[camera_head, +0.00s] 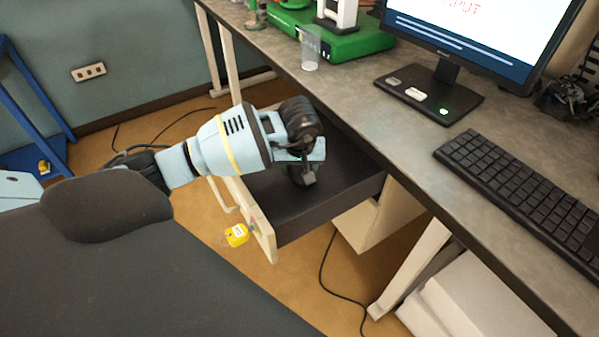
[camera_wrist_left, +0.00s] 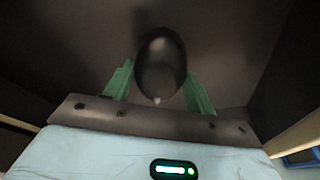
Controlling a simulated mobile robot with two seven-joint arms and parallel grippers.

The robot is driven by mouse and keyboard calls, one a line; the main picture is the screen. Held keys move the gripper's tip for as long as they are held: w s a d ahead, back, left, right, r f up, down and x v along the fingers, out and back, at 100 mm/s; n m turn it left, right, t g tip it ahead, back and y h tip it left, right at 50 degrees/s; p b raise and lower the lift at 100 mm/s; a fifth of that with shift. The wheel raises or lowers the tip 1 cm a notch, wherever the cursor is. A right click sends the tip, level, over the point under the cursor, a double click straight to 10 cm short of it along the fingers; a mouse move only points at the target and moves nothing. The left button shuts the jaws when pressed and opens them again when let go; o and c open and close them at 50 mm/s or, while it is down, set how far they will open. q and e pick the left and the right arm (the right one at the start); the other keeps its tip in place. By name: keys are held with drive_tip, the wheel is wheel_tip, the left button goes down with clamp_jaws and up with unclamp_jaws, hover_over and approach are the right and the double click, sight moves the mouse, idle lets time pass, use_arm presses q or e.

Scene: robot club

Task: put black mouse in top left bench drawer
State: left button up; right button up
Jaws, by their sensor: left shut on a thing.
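The top left bench drawer (camera_head: 335,200) is pulled open under the bench, and its dark inside shows. My left gripper (camera_head: 302,178) reaches over the drawer's side and points down into it. In the left wrist view the black mouse (camera_wrist_left: 161,66) sits between the green fingers of my left gripper (camera_wrist_left: 160,88), which are shut on it. The drawer's dark floor and walls surround it in that view. In the head view the mouse is hard to tell from the dark gripper and drawer. My right gripper is not in view.
The bench top (camera_head: 390,130) carries a keyboard (camera_head: 525,185), a monitor (camera_head: 480,40), a clear cup (camera_head: 310,50) and a green device (camera_head: 345,42). A yellow tag (camera_head: 236,235) hangs by the drawer front. White boxes (camera_head: 470,300) stand under the bench at right.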

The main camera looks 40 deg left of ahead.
use_arm(q)
drive_tip(key=shift+f, duration=1.15)
drive_tip(key=shift+f, duration=0.15)
drive_tip(key=o, duration=1)
drive_tip(key=shift+o, duration=0.2)
drive_tip(key=shift+r, duration=0.55)
drive_tip(key=v, duration=1.1)
drive_tip(key=shift+s+d+p, duration=0.1)
drive_tip(key=shift+p, duration=0.3)
